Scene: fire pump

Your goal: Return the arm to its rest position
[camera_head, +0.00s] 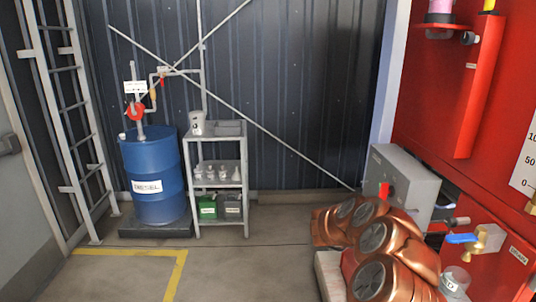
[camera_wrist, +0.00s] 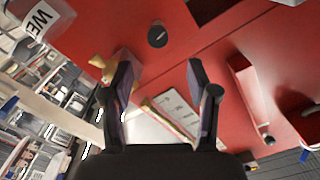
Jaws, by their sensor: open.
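My gripper (camera_wrist: 158,85) shows in the wrist view with its two dark fingers spread apart. Nothing is between the fingertips. Behind them is a red panel (camera_wrist: 200,50) with a round black knob (camera_wrist: 157,36) above the gap. A brass fitting (camera_wrist: 97,62) is close to the left finger in the picture; I cannot tell if they touch. I cannot make out my gripper in the head view.
A blue diesel drum (camera_head: 153,185), shelf (camera_head: 216,160) and ladder (camera_head: 65,105) stand left. Floor (camera_head: 240,265) between is clear.

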